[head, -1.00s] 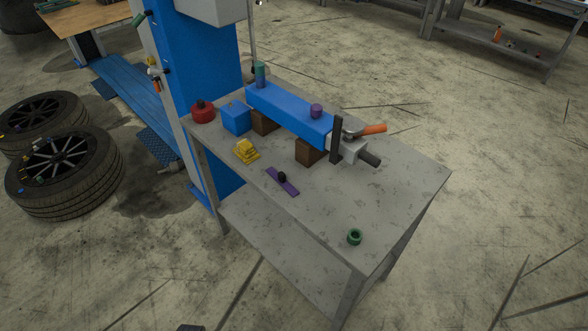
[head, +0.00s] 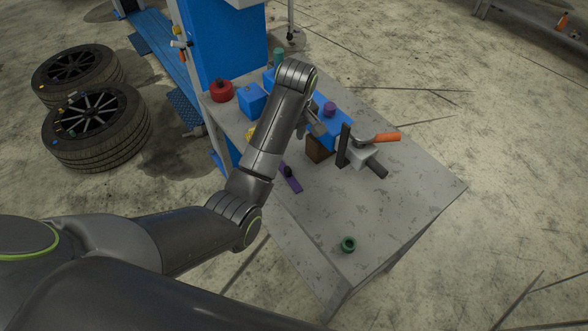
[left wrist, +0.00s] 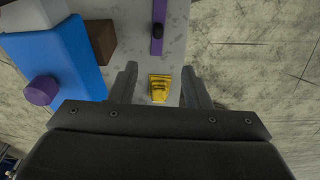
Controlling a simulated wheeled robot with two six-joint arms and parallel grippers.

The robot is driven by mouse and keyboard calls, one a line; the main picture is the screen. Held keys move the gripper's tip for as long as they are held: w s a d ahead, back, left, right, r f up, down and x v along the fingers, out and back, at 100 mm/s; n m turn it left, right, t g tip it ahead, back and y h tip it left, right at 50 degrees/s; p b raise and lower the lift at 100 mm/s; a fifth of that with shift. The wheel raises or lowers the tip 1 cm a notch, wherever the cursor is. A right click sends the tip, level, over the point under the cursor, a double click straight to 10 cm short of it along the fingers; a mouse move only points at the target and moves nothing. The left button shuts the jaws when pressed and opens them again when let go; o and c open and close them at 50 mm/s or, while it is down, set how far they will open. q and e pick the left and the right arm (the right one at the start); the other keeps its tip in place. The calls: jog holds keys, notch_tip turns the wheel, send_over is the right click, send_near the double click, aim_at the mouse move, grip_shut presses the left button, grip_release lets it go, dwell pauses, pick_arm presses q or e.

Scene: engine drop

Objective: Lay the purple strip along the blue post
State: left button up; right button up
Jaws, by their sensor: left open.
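The purple strip (head: 293,182) with a black knob lies flat on the grey table, partly hidden by my left arm in the head view. It also shows at the top of the left wrist view (left wrist: 156,47). The blue post (head: 325,131) lies level on brown blocks, with a purple knob on top; my arm covers its middle. In the left wrist view the post (left wrist: 65,62) is at the left. My left gripper (left wrist: 160,84) is open and empty above the table, beside the post. My right gripper is not in view.
A yellow stepped block (left wrist: 160,95) shows between my left fingers, below them. A clamp with an orange handle (head: 385,138) sits at the post's near end. A blue cube (head: 251,100), red pot (head: 221,91) and green ring (head: 348,244) stand on the table (head: 400,205). Its front right is mostly clear.

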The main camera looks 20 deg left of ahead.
pick_arm(q)
jog(key=b, duration=0.5)
send_near(288, 168)
jog(key=f, duration=0.2)
jog(key=a+f+p, duration=0.1)
jog(key=f, duration=0.1)
jog(key=shift+s, duration=0.1)
jog(key=shift+f, duration=0.45)
jog(key=shift+w+f+p, duration=0.2)
jog(key=shift+f+p, duration=0.25)
jog(key=shift+f, duration=0.15)
jog(key=shift+w+f+p, duration=0.15)
jog(key=shift+w+f, duration=0.05)
jog(key=shift+f, duration=0.8)
jog(key=shift+w+f+p, duration=0.15)
jog(key=shift+f, duration=0.9)
jog(key=shift+c, duration=0.3)
grip_shut()
